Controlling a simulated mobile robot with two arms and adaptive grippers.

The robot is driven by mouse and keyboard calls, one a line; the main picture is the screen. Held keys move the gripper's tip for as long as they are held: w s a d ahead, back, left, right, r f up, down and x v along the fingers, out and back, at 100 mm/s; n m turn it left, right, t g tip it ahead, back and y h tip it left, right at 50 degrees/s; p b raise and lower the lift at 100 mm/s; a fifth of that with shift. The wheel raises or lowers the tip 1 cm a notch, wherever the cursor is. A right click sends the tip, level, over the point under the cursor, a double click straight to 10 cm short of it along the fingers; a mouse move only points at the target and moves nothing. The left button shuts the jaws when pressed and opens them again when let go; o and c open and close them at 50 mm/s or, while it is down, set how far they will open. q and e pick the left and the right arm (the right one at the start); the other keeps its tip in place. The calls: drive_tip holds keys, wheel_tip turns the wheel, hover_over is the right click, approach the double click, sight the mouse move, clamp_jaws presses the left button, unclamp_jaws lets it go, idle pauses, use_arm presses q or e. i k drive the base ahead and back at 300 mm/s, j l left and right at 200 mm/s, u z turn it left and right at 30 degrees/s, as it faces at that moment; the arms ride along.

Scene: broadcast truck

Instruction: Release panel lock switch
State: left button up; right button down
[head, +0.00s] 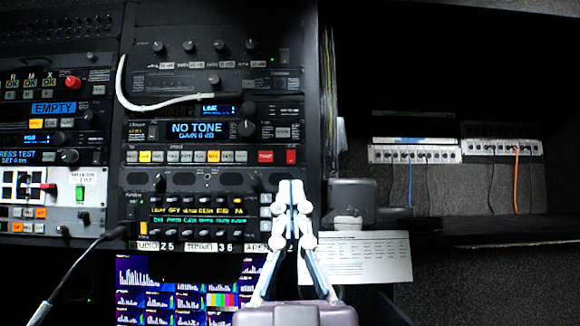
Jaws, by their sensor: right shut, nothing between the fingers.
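My right gripper (291,186) is shut and empty. I cannot tell from this view whether the fingertips touch the panel. No switch can be read as the panel lock switch; small pale keys (265,199) show just left of the fingertips, and the fingers hide part of that edge. My left gripper is not in view.
A white cable (121,85) curves across the upper rack. A black cable (85,258) hangs at lower left. Multiview screens (175,295) sit below the panel. A paper sheet (358,258) and patch strips (414,153) are at right, with dark open space around them.

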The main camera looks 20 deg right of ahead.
sight(291, 154)
drive_tip(key=i+l, duration=0.2)
drive_tip(key=i, duration=0.25)
drive_tip(key=i+l, duration=0.2)
drive_tip(key=i, duration=0.25)
